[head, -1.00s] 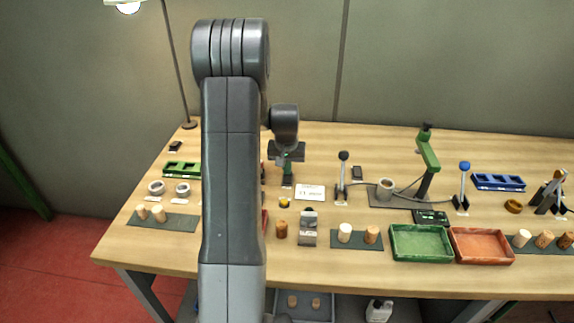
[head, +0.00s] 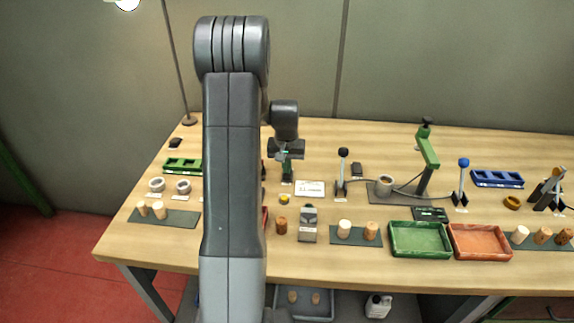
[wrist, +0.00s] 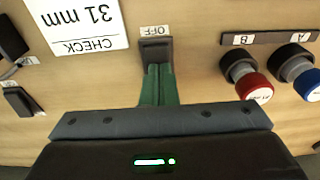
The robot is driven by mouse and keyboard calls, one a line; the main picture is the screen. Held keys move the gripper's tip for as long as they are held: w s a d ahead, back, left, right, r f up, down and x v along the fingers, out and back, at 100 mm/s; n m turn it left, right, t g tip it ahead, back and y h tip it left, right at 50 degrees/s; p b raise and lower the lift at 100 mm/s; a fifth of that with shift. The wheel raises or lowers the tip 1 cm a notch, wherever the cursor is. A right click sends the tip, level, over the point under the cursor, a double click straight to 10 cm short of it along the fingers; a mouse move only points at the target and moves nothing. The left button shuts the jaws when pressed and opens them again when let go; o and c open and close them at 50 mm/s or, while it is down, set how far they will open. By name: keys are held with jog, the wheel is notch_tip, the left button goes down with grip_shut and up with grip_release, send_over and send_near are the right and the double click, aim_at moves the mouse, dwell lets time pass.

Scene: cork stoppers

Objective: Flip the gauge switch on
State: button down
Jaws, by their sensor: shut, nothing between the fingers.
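A black switch (wrist: 157,48) shows in the wrist view. Beside it is a small plate reading OFF (wrist: 155,30), upside down in this view. My gripper (wrist: 156,68) is shut and empty. Its green fingers point at the switch, with the tips at its near edge; whether they touch cannot be told. In the head view my gripper (head: 287,180) hangs down over the table, left of the white card, and the switch cannot be made out there.
The white card (wrist: 78,22) reads CHECK 31 mm. A red knob (wrist: 252,86) and a blue knob (wrist: 306,82) stand on the other side. A black-knobbed lever (head: 342,170) stands right of the card. A grey block (head: 308,224) stands nearer the table's front edge.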

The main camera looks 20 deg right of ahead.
aim_at(286, 178)
jog(key=shift+s+a+f, duration=0.2)
jog(key=shift+s+f, duration=0.1)
jog(key=shift+s, duration=0.15)
jog(key=shift+r, duration=0.15)
notch_tip(286, 178, up, 14)
jog(key=s, duration=0.1)
jog(key=shift+a+p, duration=0.25)
jog(key=shift+p, duration=0.2)
jog(key=shift+s+a+t+h+b, duration=0.2)
jog(key=shift+s+t+h+b, duration=0.7)
jog(key=shift+b, duration=2.05)
jog(key=shift+s+t+y, duration=0.1)
jog(key=shift+t+y, duration=0.2)
jog(key=shift+t, duration=0.1)
